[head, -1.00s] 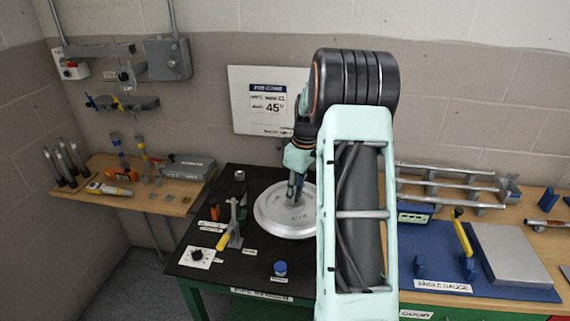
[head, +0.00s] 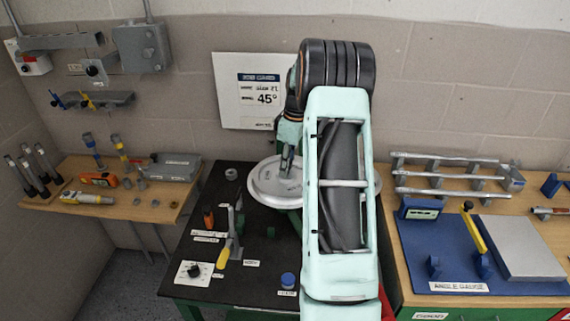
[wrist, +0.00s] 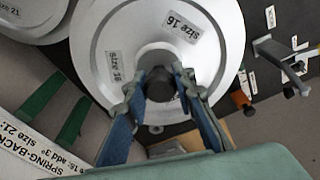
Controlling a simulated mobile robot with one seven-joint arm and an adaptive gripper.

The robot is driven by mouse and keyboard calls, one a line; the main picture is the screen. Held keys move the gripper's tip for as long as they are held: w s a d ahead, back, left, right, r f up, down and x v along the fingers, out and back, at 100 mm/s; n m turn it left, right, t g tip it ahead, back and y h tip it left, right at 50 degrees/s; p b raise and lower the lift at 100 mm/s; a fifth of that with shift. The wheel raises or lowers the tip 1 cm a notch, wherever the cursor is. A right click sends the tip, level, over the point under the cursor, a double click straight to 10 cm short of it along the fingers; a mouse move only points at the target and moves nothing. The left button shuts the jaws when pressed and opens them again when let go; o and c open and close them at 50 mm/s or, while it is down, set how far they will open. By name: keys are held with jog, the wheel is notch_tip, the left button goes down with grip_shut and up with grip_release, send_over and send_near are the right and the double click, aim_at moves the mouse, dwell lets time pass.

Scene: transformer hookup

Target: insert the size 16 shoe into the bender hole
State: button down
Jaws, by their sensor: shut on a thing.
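The size 16 shoe (head: 268,188) is a large pale round disc at the back of the black table in the head view. In the wrist view the shoe (wrist: 205,70) fills the middle, with two "size 16" labels. My gripper (wrist: 160,84) is shut on the dark central knob of this shoe. In the head view my gripper (head: 287,168) points down at the disc, and my arm covers its right side. I cannot make out the bender hole in either view. I cannot tell whether the shoe touches anything below it.
Another disc, marked size 21 (wrist: 88,12), is beside the held shoe in the wrist view. The black table (head: 252,278) carries a yellow-handled lever tool (head: 229,247) and a blue-capped item (head: 288,281). A blue angle gauge board (head: 413,256) is right of my arm.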

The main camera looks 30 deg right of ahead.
jog(key=shift+f+b, duration=0.1)
jog(key=shift+b, duration=0.25)
jog(key=shift+f+b, duration=1.85)
jog(key=shift+f, duration=1)
jog(key=shift+f+b, duration=1.05)
jog(key=shift+f, duration=0.45)
jog(key=c, duration=1.5)
grip_release()
jog(key=shift+c, duration=0.2)
jog(key=shift+f, duration=0.1)
